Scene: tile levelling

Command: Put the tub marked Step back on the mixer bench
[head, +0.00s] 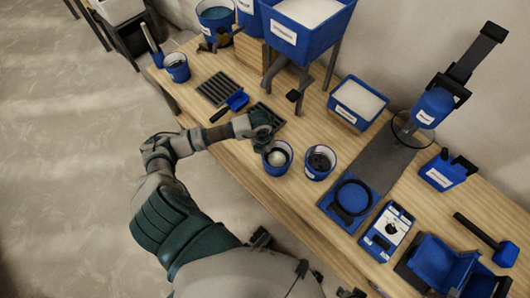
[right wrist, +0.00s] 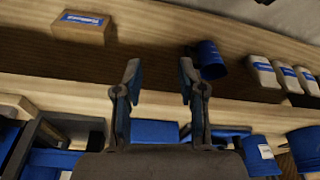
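Two small blue tubs stand side by side on the wooden bench (head: 224,73) in the head view. The left tub (head: 277,170) has pale contents and the right tub (head: 319,172) dark contents. Their labels are too small to read, so I cannot tell which tub is marked Step. My left gripper (head: 264,143) is at the back-left rim of the left tub; its fingers are too small and dark to judge. My right gripper (right wrist: 160,75) is open and empty in the right wrist view. A blue cup-shaped container (right wrist: 208,60) is beyond its right finger on a shelf.
A white-filled blue bin (head: 357,101) stands behind the tubs. A dark mat with a ring (head: 352,197) and a blue-and-white device (head: 389,231) lie to the right. A brown box (right wrist: 83,28) and white packages (right wrist: 264,73) rest on the shelf in the right wrist view.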

